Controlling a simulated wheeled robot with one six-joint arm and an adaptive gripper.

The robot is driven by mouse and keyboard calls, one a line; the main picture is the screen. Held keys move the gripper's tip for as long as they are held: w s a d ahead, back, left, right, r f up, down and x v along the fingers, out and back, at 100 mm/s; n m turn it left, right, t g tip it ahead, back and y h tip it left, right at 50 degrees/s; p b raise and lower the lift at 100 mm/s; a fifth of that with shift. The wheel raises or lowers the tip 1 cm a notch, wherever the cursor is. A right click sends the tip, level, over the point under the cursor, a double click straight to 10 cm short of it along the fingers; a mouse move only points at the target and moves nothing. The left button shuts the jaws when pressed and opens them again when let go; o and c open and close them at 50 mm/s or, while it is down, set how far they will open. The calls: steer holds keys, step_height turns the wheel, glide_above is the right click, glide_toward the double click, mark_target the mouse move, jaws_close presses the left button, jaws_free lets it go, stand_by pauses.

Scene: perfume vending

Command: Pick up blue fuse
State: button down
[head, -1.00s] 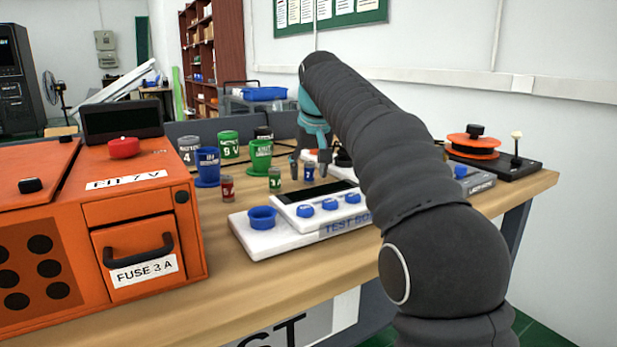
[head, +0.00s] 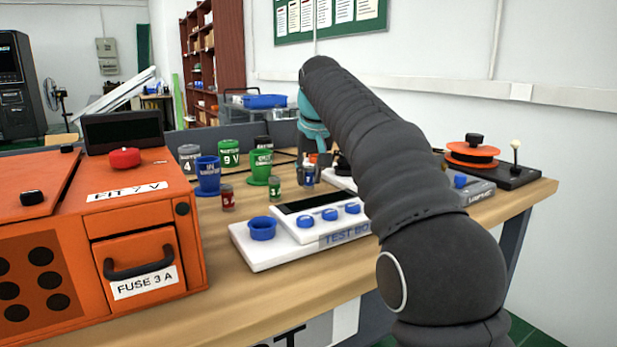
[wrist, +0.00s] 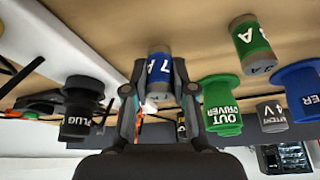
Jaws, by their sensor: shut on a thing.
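The blue fuse (wrist: 159,66), a small cylinder with a blue band marked 7 A and grey ends, is between the two fingers of my gripper (wrist: 159,74) in the wrist view, which looks upside down. The fingers are shut on its sides. In the head view the fuse (head: 308,178) shows small at my gripper (head: 309,168), behind the test board. I cannot tell whether it still touches the table. A green fuse (head: 275,187) and a red fuse (head: 228,197) stand to its left.
Green (head: 260,167) and blue (head: 208,175) cups and battery cylinders (head: 229,152) stand close on the left. The white test board (head: 275,248) lies in front. An orange machine (head: 150,225) fills the left side. A black plug (wrist: 80,105) shows in the wrist view.

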mark_target(309, 167)
step_height(309, 167, up, 4)
steer(key=shift+f+p, duration=0.25)
steer(key=shift+p, duration=0.5)
steer(key=s+d+r, duration=0.3)
steer(key=d+r, duration=0.3)
steer(key=d, duration=0.5)
steer(key=shift+d+r, duration=0.15)
steer(key=shift+r, duration=0.05)
steer(key=shift+s, duration=0.1)
